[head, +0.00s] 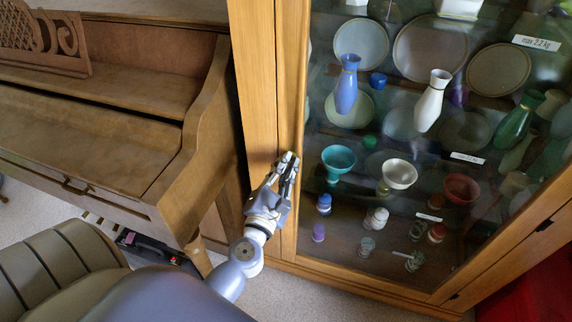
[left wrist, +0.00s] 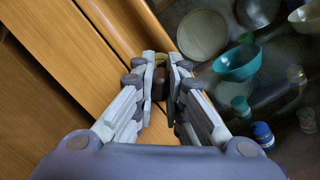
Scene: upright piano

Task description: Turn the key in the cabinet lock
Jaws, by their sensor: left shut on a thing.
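The wooden cabinet (head: 258,90) has a glass door (head: 440,130) with a light wood frame. My left gripper (head: 288,165) is at the door's left frame, at about mid-height. In the left wrist view my left gripper (left wrist: 161,70) has its fingers closed around a small brass-coloured piece, the key (left wrist: 160,60), against the wood. Most of the key and the lock are hidden by the fingers, so the key's angle cannot be told. My right gripper is out of view.
Behind the glass stand vases, plates, bowls and small cups, including a teal bowl (head: 338,160). An upright piano (head: 120,120) is close on the left, with a padded seat (head: 60,265) in front. Carpet (head: 290,292) shows below the cabinet.

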